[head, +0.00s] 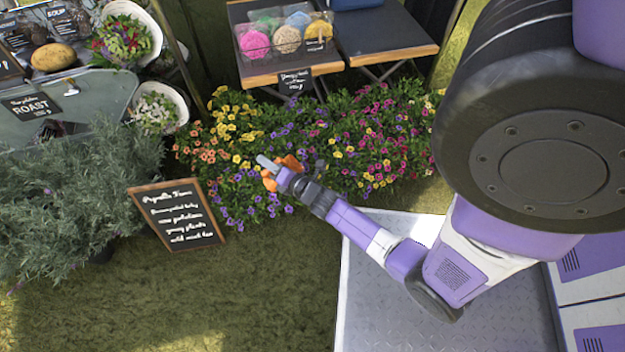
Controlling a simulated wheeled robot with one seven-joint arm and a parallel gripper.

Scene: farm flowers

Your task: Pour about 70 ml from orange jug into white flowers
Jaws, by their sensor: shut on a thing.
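My gripper (274,172) is at the front of the mixed flower bed, near the middle of the picture. It is shut on the orange jug (290,162), of which only small orange parts show around the fingers. The jug's spout, tilt and contents cannot be made out. The white flowers (153,109) sit in a tilted white bucket at the upper left, to the left of and farther back than my gripper. The jug is well apart from them, with orange and yellow flowers between.
A chalkboard sign (178,217) stands on the grass left of my arm. A grey-green bush (70,190) fills the left side. A dark table (380,32) with a wire basket of colourful items stands behind the flower bed. Open grass (230,290) lies in front.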

